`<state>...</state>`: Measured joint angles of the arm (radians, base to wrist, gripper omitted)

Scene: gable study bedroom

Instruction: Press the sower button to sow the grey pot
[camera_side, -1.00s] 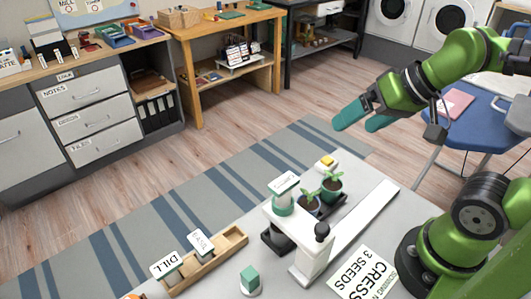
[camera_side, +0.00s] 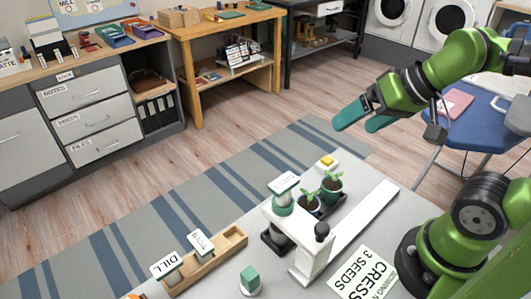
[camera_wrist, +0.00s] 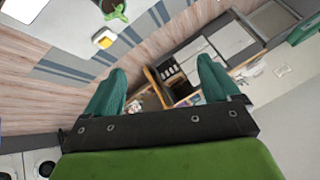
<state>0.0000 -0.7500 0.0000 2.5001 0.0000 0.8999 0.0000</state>
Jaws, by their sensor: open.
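My gripper (camera_side: 361,121) is open and empty, high above the far end of the table; its two teal fingers also show apart in the wrist view (camera_wrist: 160,72). A yellow button on a white base (camera_side: 327,161) sits at the table's far edge, below and left of the gripper; it shows in the wrist view (camera_wrist: 104,39). The white sower (camera_side: 312,256) has a black knob (camera_side: 322,230) and a labelled green-based hopper (camera_side: 284,205). A dark pot with a seedling (camera_side: 309,208) and a green pot with a seedling (camera_side: 332,193) stand behind it. I cannot tell which pot is the grey one.
A wooden rack (camera_side: 207,261) holds DILL and another labelled packet at the front left. A teal block on a white disc (camera_side: 250,281) stands near the front. A CRESS 3 SEEDS card (camera_side: 362,275) lies at the right. A white strip (camera_side: 365,215) beside the pots is clear.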

